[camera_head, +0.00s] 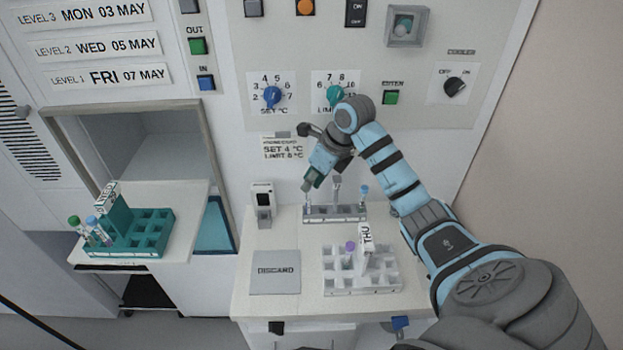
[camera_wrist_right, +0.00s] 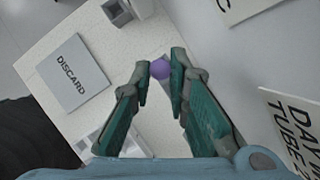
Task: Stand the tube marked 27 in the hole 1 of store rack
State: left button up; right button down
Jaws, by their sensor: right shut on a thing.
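My right gripper (camera_head: 313,181) is shut on a purple-capped tube (camera_head: 308,199) at the left end of the grey single-row rack (camera_head: 335,219). In the right wrist view the purple cap (camera_wrist_right: 160,69) sits between the fingertips. Whether the tube's foot is in a hole is unclear. No number on the tube is readable, so I cannot tell if it is 27. A teal rack (camera_head: 130,249) stands on the left shelf, holding green- and blue-capped tubes. A white rack (camera_head: 362,287) stands at the front of the table. Which rack is the store rack is not readable.
A blue-capped tube (camera_head: 364,195) stands at the grey rack's right end. Another purple-capped tube (camera_head: 350,248) and a THU sign (camera_head: 365,237) stand in the white rack. A grey DISCARD pad (camera_head: 275,273) and a small device (camera_head: 262,202) are on the left.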

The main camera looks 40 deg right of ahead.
jog(key=shift+f, duration=0.15)
jog(key=c, duration=1.5)
grip_release()
jog(key=shift+o, duration=0.2)
jog(key=v, duration=1.2)
